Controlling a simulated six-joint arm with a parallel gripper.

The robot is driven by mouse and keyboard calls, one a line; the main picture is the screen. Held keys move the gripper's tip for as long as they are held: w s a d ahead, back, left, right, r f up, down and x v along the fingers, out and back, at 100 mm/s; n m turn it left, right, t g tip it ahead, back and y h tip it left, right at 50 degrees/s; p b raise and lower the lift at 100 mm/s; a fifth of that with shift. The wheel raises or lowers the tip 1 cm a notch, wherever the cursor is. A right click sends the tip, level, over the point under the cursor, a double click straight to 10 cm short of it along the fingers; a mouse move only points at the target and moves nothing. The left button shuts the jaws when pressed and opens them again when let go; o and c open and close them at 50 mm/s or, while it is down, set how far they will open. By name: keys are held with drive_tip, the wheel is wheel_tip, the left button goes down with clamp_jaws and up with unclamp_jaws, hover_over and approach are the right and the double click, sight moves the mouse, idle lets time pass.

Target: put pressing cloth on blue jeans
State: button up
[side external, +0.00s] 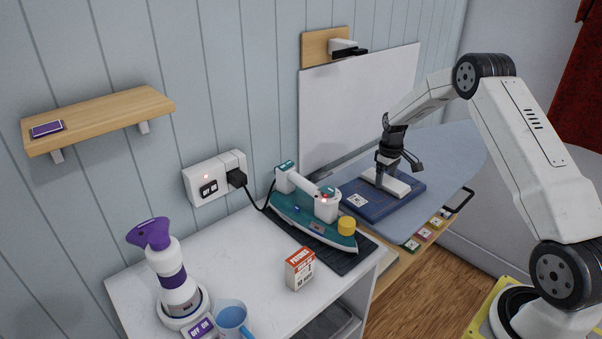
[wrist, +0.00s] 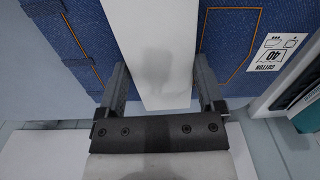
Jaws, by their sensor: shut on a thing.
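The blue jeans (side external: 379,206) lie folded on the pale ironing board. A white label marked cotton shows on the denim (wrist: 237,65) in the wrist view. The white pressing cloth (side external: 399,186) is a narrow folded strip over the middle of the jeans. In the wrist view the cloth (wrist: 148,52) runs between my two fingers. My gripper (side external: 384,183) is shut on the cloth, with a finger on each side of it. Denim shows on both sides of the cloth. I cannot tell whether the cloth touches the jeans.
A teal iron (side external: 312,216) rests on a dark mat left of the board, its cord plugged into the wall socket (side external: 215,178). A patches box (side external: 300,268), purple-topped steamer (side external: 171,275) and blue jug (side external: 232,318) stand on the white counter. The board (side external: 452,150) is clear at its far right.

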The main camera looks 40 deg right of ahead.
drive_tip(key=shift+f, duration=0.1)
drive_tip(key=o, duration=1)
drive_tip(key=shift+c, duration=0.2)
drive_tip(key=shift+r, duration=3.9)
drive_tip(key=s+a+r+t, duration=0.1)
drive_tip(key=s+a+r, duration=0.15)
drive_tip(key=a, duration=0.65)
drive_tip(key=s+a+r, duration=0.1)
drive_tip(key=s+a, duration=0.2)
drive_tip(key=a, duration=0.5)
drive_tip(key=s+a+f+t, duration=0.1)
drive_tip(key=s+a, duration=1)
drive_tip(key=s, duration=0.2)
drive_tip(key=shift+s+a+t, duration=0.15)
drive_tip(key=shift+s+t, duration=0.05)
drive_tip(key=shift+t, duration=0.1)
